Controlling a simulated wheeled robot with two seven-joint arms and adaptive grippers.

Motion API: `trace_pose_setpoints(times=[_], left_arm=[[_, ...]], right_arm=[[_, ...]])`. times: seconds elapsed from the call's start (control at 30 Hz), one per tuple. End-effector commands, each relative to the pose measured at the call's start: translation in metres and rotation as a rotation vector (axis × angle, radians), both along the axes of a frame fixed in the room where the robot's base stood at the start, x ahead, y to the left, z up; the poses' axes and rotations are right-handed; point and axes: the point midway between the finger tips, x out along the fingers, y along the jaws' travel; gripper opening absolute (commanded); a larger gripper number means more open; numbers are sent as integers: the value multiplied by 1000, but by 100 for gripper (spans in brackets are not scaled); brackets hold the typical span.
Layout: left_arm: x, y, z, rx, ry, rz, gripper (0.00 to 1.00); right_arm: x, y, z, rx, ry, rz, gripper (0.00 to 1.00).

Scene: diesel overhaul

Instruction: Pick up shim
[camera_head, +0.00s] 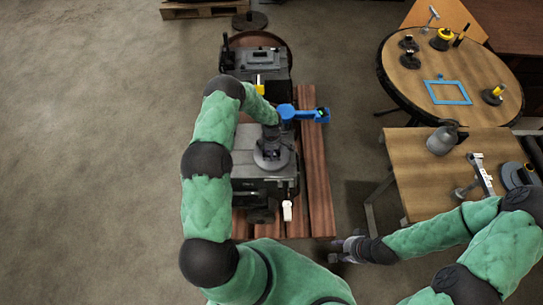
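No part can be surely told as the shim; a thin blue square frame (447,92) lies flat on the round table (428,72). My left arm reaches over the engine (250,165), and its dark gripper (272,153) points down at the engine top, over a grey round part. Whether its fingers are open or shut is too small to tell. A blue tool-like part (305,115) shows beside the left wrist. My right gripper (337,250) is low, between the engine pallet and the square table, with its fingers apart and nothing seen between them.
The engine stands on reddish wooden planks (318,170). The round table also bears several black and yellow parts and a small hammer-like tool (430,17). A wooden square table (410,160) holds a grey container (442,138) and metal parts. The floor at left is clear.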

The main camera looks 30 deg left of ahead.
Motion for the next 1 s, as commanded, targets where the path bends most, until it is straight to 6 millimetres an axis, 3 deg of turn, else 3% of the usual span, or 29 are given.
trace_pose_setpoints(times=[0.03,0.17,0.63,0.9,1.0], left_arm=[[0,0,0,0,0,0,36],[0,0,0,0,0,0,0],[0,0,6,1,-1,0,0],[0,2,36,1,-2,0,0],[-7,13,49,1,-2,3,0]], right_arm=[[0,0,0,0,0,0,40],[0,0,0,0,0,0,40],[0,0,1,0,0,0,40],[0,0,8,0,0,0,40],[0,0,11,0,0,0,40]])
